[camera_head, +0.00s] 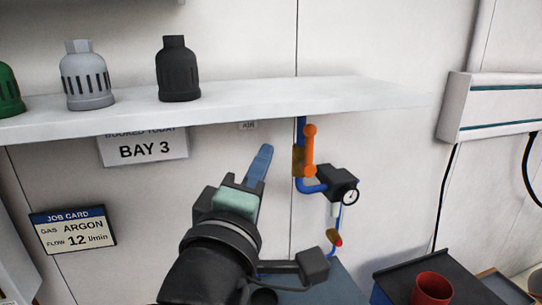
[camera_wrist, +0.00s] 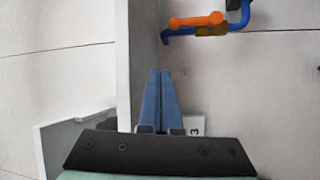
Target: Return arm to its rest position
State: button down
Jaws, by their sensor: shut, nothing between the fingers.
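My gripper (camera_head: 260,165) is raised in front of the wall, below the shelf and left of the pipe valve. Its blue fingers are together and empty; they also show shut in the wrist view (camera_wrist: 160,90). In the head view my dark wrist fills the lower middle. An orange valve handle (camera_head: 310,150) on a blue pipe (camera_head: 312,187) is just right of the fingertips, apart from them. The handle also shows at the top of the wrist view (camera_wrist: 197,20).
A white shelf (camera_head: 300,97) above holds a green, a grey (camera_head: 88,78) and a black cylinder cap (camera_head: 178,72). A gauge (camera_head: 348,197) hangs right of the pipe. A red cup (camera_head: 432,289) stands on a dark surface at lower right. A job card (camera_head: 73,231) hangs left.

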jog(key=s+d+r+m+t+y+b, duration=0.1)
jog(key=s+r+m+t+y, duration=0.3)
jog(key=s+r+m+t, duration=0.4)
jog(key=s+r+m+b, duration=0.1)
jog(key=s+r+m, duration=0.4)
jog(key=r, duration=0.3)
jog(key=shift+s+d, duration=0.25)
jog(key=shift+d, duration=0.15)
